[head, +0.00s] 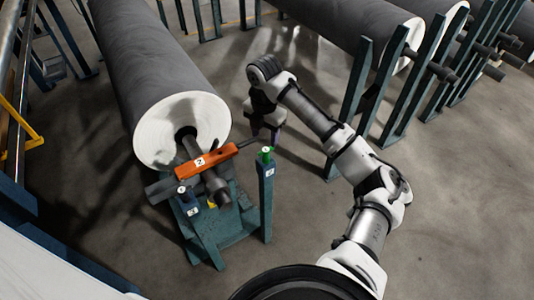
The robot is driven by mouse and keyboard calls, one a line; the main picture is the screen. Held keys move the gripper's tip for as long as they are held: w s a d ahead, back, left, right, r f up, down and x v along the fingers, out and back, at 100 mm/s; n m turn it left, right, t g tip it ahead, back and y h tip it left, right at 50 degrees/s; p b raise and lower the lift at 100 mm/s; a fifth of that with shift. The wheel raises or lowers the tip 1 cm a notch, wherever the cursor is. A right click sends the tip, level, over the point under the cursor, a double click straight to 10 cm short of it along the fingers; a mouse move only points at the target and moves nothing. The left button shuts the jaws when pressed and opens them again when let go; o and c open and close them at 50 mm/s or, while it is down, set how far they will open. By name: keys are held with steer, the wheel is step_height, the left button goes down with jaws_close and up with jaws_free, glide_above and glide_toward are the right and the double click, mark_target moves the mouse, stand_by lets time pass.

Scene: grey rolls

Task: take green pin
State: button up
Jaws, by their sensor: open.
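The green pin (266,150) is small and sits at the top of a teal post (266,195) on the right side of the roll stand. My gripper (265,134) is open and points down, just above and behind the pin in the head view. The jaws look empty. The gap between the jaws and the pin is too small to judge from this view. No part of the pin's top appears covered by my gripper.
More rolls on teal supports (352,95) stand back right. Floor at right is clear.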

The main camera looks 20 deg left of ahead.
mark_target(266, 150)
step_height(266, 150, down, 3)
steer(key=shift+d+f+p, duration=0.15)
steer(key=shift+f+p, duration=0.95)
steer(key=shift+f, duration=1.55)
jaws_close()
steer(key=shift+r, duration=0.1)
